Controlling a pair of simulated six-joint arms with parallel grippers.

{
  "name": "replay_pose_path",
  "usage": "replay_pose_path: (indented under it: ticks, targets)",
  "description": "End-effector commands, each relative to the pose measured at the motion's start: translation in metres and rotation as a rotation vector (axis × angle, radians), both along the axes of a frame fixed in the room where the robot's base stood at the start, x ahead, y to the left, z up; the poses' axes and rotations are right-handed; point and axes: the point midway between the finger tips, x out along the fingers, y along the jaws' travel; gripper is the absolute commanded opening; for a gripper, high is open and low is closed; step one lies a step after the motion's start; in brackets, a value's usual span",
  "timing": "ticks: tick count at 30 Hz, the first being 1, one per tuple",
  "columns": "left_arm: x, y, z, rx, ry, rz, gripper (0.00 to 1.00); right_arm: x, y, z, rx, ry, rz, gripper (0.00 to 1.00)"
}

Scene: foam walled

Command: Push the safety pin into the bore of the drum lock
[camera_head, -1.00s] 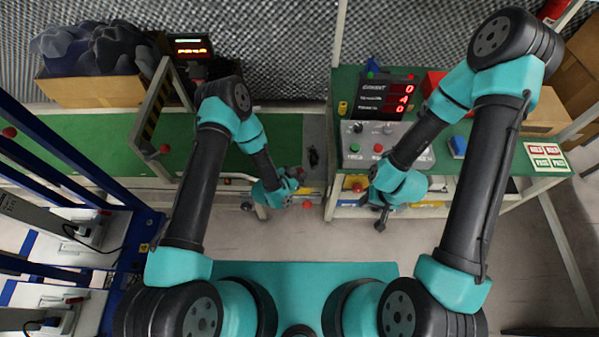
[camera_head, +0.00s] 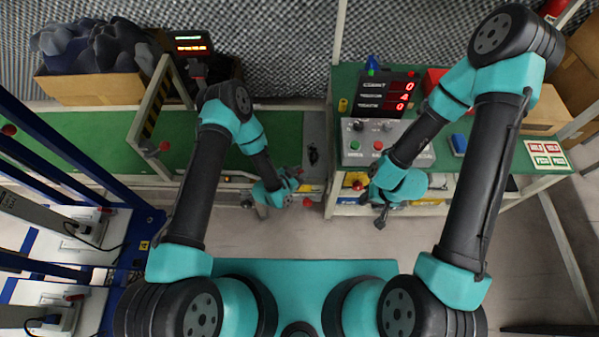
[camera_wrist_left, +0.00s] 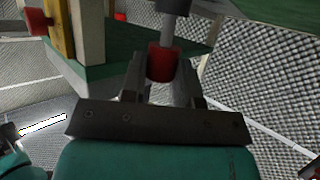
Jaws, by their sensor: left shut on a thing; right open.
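My left gripper (camera_wrist_left: 162,80) is shut on a red piece (camera_wrist_left: 162,62), which I take to be the safety pin's head. The bore is not visible. In the head view the left gripper (camera_head: 297,178) is at the front edge of the green bench, left of centre. My right gripper (camera_head: 380,221) is open and empty, below the front of the right-hand bench.
A dark small object (camera_head: 314,156) lies on a grey plate at the bench end. A control panel (camera_head: 386,142) with a red-digit display (camera_head: 385,94) stands on the right bench. Another lit display (camera_head: 191,44) is at the back left.

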Motion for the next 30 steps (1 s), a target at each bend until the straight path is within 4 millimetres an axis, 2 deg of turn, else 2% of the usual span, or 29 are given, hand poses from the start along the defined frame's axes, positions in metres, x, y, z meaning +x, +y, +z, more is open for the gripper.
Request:
replay_pose_path:
  ticks: [16, 17, 18, 25, 30]
  targets:
    - [0.0002, -0.0001, -0.0104, 0.0, -0.001, 0.0, 0.05, 0.0, 0.0, 0.0, 0.0, 0.0, 0.0, 0.43]
    - [0.0003, -0.0001, -0.01, 0.0, -0.001, 0.0, 0.31, 0.0, 0.0, 0.0, 0.0, 0.0, 0.0, 0.43]
    - [0.0003, -0.0002, -0.0099, 0.0, -0.001, 0.0, 0.35, 0.0, 0.0, 0.0, 0.0, 0.0, 0.0, 0.43]
    - [0.0001, -0.0001, -0.0099, 0.0, -0.001, 0.0, 0.57, 0.0, 0.0, 0.0, 0.0, 0.0, 0.0, 0.43]
    - [0.0001, -0.0001, -0.0099, -0.001, -0.001, 0.0, 0.58, 0.0, 0.0, 0.0, 0.0, 0.0, 0.0, 0.43]
